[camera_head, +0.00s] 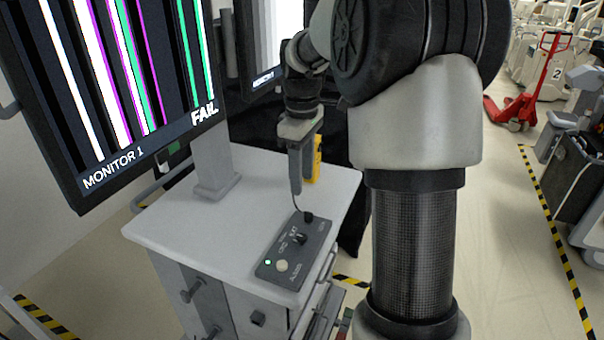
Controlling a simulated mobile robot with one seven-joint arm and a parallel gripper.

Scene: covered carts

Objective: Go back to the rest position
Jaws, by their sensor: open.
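My gripper (303,188) points down above the back right part of the white cart top (190,225). It is open, with no object visible between its fingers. One grey finger shows clearly; a yellow part shows just right of it, and I cannot tell whether it belongs to the gripper or stands behind it. A dark control box (293,270) lies on the cart's right side, in front of the gripper. It has a lit green light, a pale round button, a black knob and a black plug with a thin cable. My arm fills the middle right.
A large monitor (110,80) labelled MONITOR 1, showing FAIL, stands on the cart at left. A second monitor (270,40) is behind. A red pallet jack (525,95) stands at far right.

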